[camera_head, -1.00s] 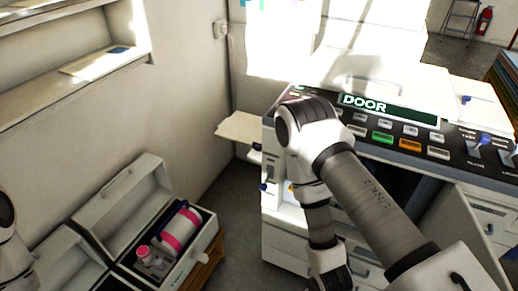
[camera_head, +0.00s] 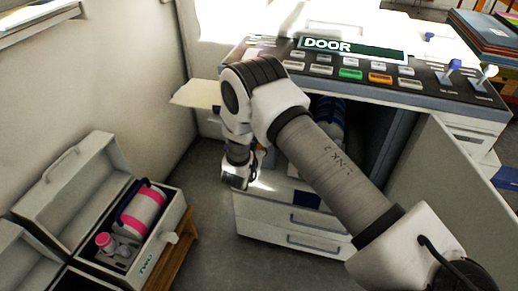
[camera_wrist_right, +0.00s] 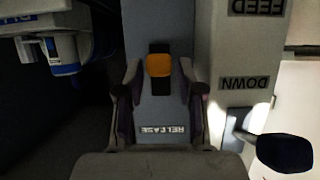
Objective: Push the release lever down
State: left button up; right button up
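The release lever (camera_wrist_right: 159,65) is a small orange tab in a dark slot on a blue-grey strip, with an upside-down RELEASE label (camera_wrist_right: 164,130) printed on it. My right gripper (camera_wrist_right: 160,78) is open in the right wrist view, with one dark finger on each side of the lever. I cannot tell whether the fingers touch it. In the head view my right arm reaches down at the open front of the copier (camera_head: 345,230); the lever is hidden there. My left gripper is not in view.
A panel marked FEED and DOWN, with a dark blue knob (camera_wrist_right: 285,152), stands beside the strip. The copier's door (camera_head: 435,180) is open on the right; its display (camera_head: 352,48) reads DOOR. An open case (camera_head: 172,235) with a pink-banded bottle (camera_head: 142,210) stands at left.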

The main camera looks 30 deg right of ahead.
jog(key=shift+x, duration=0.75)
grip_shut()
jog(key=shift+d+f+h+b, duration=0.1)
jog(key=shift+f+h+b, duration=0.2)
jog(key=shift+f+b, duration=0.35)
jog(key=shift+r+t+b, duration=0.15)
jog(key=shift+t+b, duration=0.25)
jog(key=shift+b, duration=0.05)
jog(key=shift+r+h, duration=0.25)
jog(key=shift+h, duration=0.05)
grip_release()
